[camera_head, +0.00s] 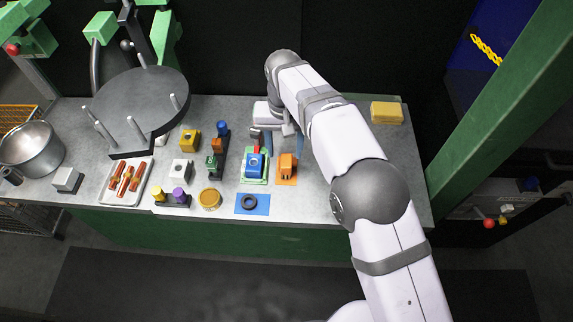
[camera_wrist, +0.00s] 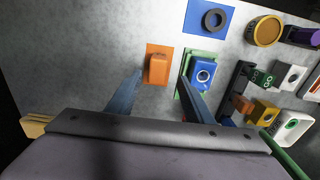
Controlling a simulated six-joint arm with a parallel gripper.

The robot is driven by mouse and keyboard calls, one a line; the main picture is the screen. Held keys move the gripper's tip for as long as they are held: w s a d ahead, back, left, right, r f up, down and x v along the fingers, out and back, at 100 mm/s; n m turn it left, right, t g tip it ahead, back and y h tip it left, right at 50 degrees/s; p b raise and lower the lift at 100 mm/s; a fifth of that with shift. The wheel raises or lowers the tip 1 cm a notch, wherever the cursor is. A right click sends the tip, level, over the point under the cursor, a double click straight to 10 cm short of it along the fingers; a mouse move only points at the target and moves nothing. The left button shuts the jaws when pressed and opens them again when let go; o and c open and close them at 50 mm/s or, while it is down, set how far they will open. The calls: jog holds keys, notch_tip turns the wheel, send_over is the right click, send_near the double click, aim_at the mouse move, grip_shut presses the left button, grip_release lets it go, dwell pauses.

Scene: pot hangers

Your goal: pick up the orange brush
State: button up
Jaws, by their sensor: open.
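The orange brush (camera_head: 287,166) is a small blocky orange piece on a flat orange mat (camera_head: 280,181), right of centre on the bench. In the wrist view the brush (camera_wrist: 157,70) lies on its mat (camera_wrist: 153,49), between the lines of my two fingers. My gripper (camera_head: 284,154) is open, its blue-grey fingers apart just behind the brush in the head view. In the wrist view my gripper (camera_wrist: 160,77) has the right fingertip close to the blue piece's green mat. Whether a finger touches anything I cannot tell.
A blue piece (camera_head: 255,166) stands on a green mat just left of the brush. A black ring (camera_head: 249,202) lies on a blue mat in front. A yellow block (camera_head: 387,112) lies at the back right. Bare bench is free right of the brush.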

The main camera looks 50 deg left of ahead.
aim_at(287, 160)
jog(key=shift+w+d+f+p, duration=0.15)
jog(key=shift+f+p, duration=0.65)
jog(key=shift+f, duration=1.05)
jog(key=shift+s+d+f+p, duration=0.1)
jog(key=shift+f+p, duration=0.65)
jog(key=shift+f, duration=1.05)
jog(key=shift+c, duration=0.4)
jog(key=c, duration=1.1)
jog(key=shift+r, duration=0.1)
notch_tip(287, 160, up, 10)
jog(key=b, duration=0.2)
jog(key=shift+b, duration=0.4)
